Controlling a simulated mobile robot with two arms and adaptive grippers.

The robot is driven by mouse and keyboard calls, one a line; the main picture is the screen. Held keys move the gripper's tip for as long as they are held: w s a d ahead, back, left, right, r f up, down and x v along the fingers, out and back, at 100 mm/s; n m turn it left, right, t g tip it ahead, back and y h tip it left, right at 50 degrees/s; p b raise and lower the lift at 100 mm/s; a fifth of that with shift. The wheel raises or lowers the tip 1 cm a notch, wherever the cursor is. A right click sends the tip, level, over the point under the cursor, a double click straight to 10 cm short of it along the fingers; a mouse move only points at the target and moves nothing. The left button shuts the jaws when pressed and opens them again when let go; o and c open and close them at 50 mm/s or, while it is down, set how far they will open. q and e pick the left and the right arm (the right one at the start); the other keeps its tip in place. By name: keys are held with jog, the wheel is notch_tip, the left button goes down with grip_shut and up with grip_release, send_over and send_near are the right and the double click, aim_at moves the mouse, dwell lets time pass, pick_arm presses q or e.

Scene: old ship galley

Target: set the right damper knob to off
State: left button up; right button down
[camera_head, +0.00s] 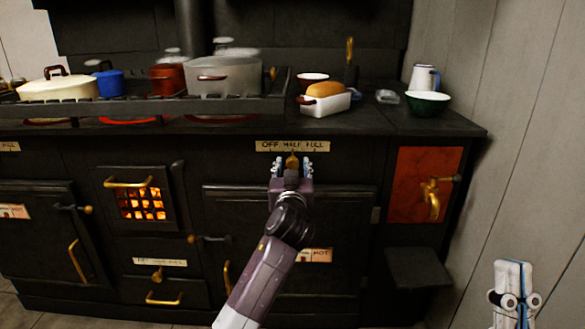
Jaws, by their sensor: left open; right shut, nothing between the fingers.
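The right damper knob (292,161) is brass and sits just below a plate (292,146) marked OFF, HALF, FULL on the stove front. It appears to point upward, near HALF, but its lower part is hidden behind my gripper. My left gripper (291,166) is open, with one finger on each side of the knob; I cannot tell whether the fingers touch it. My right gripper (514,268) is shut and empty at the lower right, away from the stove.
Another brass knob (157,275) sits lower left under a similar plate. A large oven door (335,215) is below my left gripper. A brass tap (432,197) projects from a red panel. Pots, including a grey pot (225,77), and a bread dish (324,104) stand on top.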

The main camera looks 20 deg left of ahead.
pick_arm(q)
jog(key=shift+w+a, duration=0.15)
jog(key=shift+w, duration=0.3)
jog(key=shift+c, duration=0.6)
grip_shut()
